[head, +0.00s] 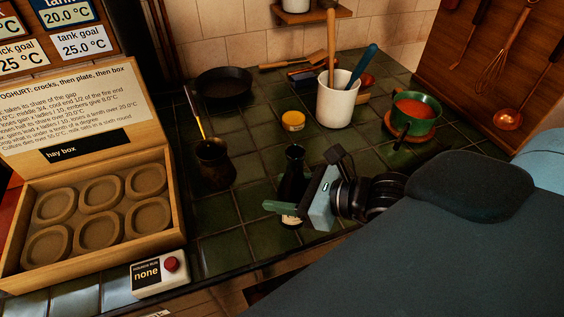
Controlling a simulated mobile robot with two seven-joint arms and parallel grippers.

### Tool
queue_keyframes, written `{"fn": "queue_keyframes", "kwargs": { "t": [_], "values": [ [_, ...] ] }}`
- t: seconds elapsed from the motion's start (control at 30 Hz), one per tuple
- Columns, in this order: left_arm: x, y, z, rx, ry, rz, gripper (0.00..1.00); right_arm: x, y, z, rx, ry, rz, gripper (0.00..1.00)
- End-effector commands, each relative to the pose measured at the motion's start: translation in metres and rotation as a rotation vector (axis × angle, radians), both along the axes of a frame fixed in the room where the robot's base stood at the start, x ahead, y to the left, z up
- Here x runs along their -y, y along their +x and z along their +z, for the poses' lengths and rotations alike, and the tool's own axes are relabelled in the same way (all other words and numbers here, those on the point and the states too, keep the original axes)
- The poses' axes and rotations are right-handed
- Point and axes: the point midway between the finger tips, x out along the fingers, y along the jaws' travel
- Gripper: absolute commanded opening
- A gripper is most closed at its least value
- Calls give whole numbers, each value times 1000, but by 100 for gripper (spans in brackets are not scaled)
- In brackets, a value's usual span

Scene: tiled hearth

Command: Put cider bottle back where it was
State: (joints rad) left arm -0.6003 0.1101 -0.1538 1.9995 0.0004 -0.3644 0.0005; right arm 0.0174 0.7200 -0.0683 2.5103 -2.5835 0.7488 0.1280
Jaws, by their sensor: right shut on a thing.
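The cider bottle (292,180) is dark, with a pale label low on its body, and stands about upright near the front edge of the tiled counter. My right gripper (297,201) comes in from the right and is shut on the bottle's body; a finger crosses in front of it, above the label. I cannot tell whether the bottle's base touches the tiles. My left gripper is not in view.
A dark pot (213,165) stands left of the bottle; a yellow-lidded jar (293,121) and a white utensil crock (337,104) are behind. A green pot (415,115) is back right. The hay box (157,204) and a switch box (160,276) are left. Tiles between pot and bottle are clear.

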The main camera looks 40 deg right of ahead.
Motion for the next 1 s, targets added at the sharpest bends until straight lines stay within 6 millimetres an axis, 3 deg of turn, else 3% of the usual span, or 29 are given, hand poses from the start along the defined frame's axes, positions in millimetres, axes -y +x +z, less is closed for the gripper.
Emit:
{"fn": "queue_keyframes", "kwargs": {
  "t": [0.03,0.1,0.23,0.5,0.93,1.0],
  "values": [
    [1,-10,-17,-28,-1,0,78,5,7,-12,-7,-6,2,17],
    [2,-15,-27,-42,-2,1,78,12,17,-12,-7,-6,1,17],
    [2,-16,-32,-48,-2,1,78,30,43,-9,-2,-8,-2,17],
    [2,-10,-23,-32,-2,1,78,59,87,-9,2,-3,-2,17],
    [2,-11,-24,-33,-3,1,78,72,106,-11,2,-3,-2,17],
    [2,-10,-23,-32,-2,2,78,71,105,-25,-4,0,-1,17]
  ]
}}
